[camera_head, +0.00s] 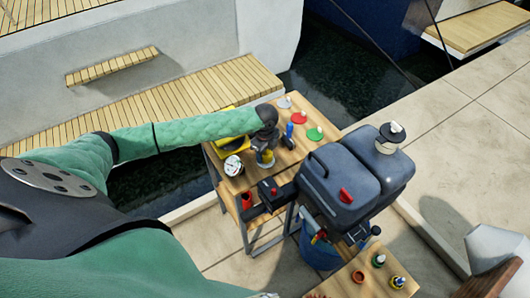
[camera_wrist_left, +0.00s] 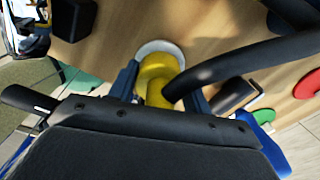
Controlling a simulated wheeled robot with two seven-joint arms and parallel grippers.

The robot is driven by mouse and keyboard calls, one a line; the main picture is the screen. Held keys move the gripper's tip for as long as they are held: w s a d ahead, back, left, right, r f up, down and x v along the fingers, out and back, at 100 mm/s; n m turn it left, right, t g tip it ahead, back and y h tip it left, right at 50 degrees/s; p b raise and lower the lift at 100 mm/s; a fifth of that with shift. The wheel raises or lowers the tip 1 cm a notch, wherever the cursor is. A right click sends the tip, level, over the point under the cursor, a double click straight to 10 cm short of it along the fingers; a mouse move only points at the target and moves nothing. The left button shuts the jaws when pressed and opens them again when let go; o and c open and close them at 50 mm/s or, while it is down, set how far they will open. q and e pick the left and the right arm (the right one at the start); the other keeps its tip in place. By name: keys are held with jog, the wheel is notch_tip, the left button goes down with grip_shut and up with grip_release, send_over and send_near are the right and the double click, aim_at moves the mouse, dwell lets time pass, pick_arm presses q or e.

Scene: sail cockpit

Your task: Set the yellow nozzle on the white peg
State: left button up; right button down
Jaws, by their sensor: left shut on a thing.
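The yellow nozzle (camera_head: 267,157) is held low over the wooden table (camera_head: 230,186) by my left gripper (camera_head: 266,146). In the left wrist view the nozzle (camera_wrist_left: 158,68) is between the fingers of the left gripper (camera_wrist_left: 168,88), which is shut on it. A round white base (camera_wrist_left: 152,47) shows around the nozzle's far end. I cannot tell whether the nozzle touches it, and no white peg shows clearly there. A pale disc with a small upright peg (camera_head: 284,102) stands at the table's far edge. My right gripper is not in view.
A red disc (camera_head: 301,118) and a green disc (camera_head: 314,134) stand right of the gripper. A large dark outboard motor (camera_head: 340,180) stands at the right.

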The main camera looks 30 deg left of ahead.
pick_arm(q)
jog(key=shift+f, duration=0.5)
jog(key=o, duration=0.8)
